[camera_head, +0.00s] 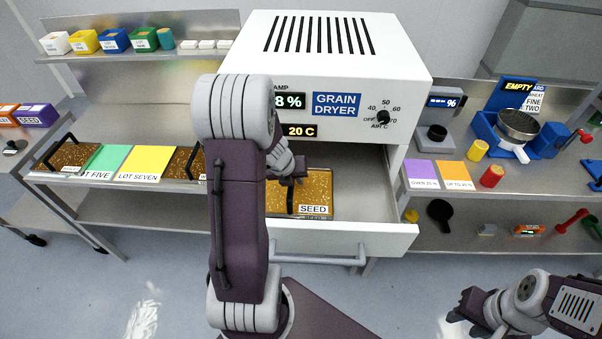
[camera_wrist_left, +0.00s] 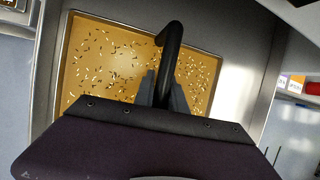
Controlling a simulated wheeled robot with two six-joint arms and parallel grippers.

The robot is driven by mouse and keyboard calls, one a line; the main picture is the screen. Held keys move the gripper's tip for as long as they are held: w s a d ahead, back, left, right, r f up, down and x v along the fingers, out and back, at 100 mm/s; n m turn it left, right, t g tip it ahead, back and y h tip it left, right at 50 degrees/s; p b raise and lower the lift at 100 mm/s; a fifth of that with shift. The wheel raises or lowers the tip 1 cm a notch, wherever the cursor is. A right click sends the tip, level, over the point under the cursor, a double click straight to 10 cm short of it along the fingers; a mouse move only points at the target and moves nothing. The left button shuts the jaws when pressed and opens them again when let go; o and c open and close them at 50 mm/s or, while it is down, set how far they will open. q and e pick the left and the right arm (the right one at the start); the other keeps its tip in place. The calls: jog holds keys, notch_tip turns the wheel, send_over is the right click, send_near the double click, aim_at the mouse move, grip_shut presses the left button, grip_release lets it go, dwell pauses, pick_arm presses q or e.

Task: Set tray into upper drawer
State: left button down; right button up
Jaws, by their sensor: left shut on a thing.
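A seed tray (camera_head: 323,209), orange-yellow with scattered grains and a "SEED" label, is in the open drawer (camera_head: 392,240) of the grain dryer (camera_head: 345,62). My left gripper (camera_head: 291,183) reaches over the drawer from the left and is shut on the tray's black handle, which shows in the left wrist view (camera_wrist_left: 172,42). The grains (camera_wrist_left: 115,62) lie thinly over the tray's floor there. My left arm hides part of the tray and drawer, so I cannot tell whether the tray rests on the drawer floor. My right gripper (camera_head: 468,306) is open and empty at the lower right.
More black-handled trays (camera_head: 73,155) stand on the left bench by green and yellow lot cards (camera_head: 145,163). The drawer's right half is bare. The floor in front is clear.

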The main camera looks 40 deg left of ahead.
pick_arm(q)
jog(key=shift+w, duration=0.3)
jog(key=shift+w+a+r+p, duration=0.1)
jog(key=shift+w+r+p, duration=0.1)
jog(key=shift+w+p, duration=0.4)
jog(key=shift+w+r+p, duration=0.15)
jog(key=shift+w+p, duration=0.3)
jog(key=shift+w, duration=0.2)
jog(key=shift+b+x, duration=0.6)
jog(key=shift+x, duration=0.3)
jog(key=shift+f, duration=0.3)
jog(key=shift+r, duration=0.1)
jog(key=shift+s, duration=0.1)
jog(key=c, duration=1.4)
grip_release()
